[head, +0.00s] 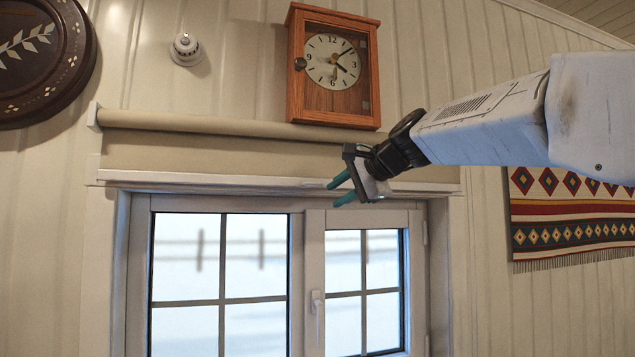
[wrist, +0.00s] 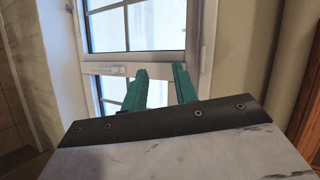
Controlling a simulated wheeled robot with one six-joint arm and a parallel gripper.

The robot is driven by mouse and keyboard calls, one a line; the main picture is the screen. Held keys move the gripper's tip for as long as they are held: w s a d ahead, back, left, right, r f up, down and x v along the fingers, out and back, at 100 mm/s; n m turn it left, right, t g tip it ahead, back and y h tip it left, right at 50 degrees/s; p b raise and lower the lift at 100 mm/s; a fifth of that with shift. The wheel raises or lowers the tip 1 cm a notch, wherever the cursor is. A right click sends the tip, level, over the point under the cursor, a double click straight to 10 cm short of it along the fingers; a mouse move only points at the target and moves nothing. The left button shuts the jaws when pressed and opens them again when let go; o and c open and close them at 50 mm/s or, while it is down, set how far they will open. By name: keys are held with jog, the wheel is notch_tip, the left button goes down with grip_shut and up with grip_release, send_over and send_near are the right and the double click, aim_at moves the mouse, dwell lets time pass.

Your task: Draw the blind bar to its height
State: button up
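The blind is a beige fabric (head: 200,155) hanging a short way from its roller under the clock. The pale blind bar (head: 200,181) runs along its lower edge, just above the window. My gripper (head: 338,190) is at the right half of the bar, its teal fingers apart and pointing left. The upper fingertip overlaps the bar's lower edge in the picture; the other is below it. Contact cannot be told. In the wrist view a pale horizontal strip (wrist: 110,69) shows beyond the parted fingers (wrist: 160,80); whether it is the bar is unclear.
A wooden clock (head: 334,65) is just above the roller (head: 220,125). The window (head: 220,270) is below, with a white handle (head: 316,301) on its frame. A patterned hanging (head: 570,220) is on the right wall, a dark round plaque (head: 40,60) at upper left.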

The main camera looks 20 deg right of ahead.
jog(key=m+t, duration=0.2)
send_near(315, 183)
jog(key=w, duration=0.1)
jog(key=x, duration=0.6)
jog(key=shift+a+f, duration=0.1)
jog(key=shift+a, duration=0.05)
jog(key=shift+w+a+f, duration=0.1)
jog(key=shift+w+a, duration=0.15)
jog(key=shift+w, duration=0.2)
grip_shut()
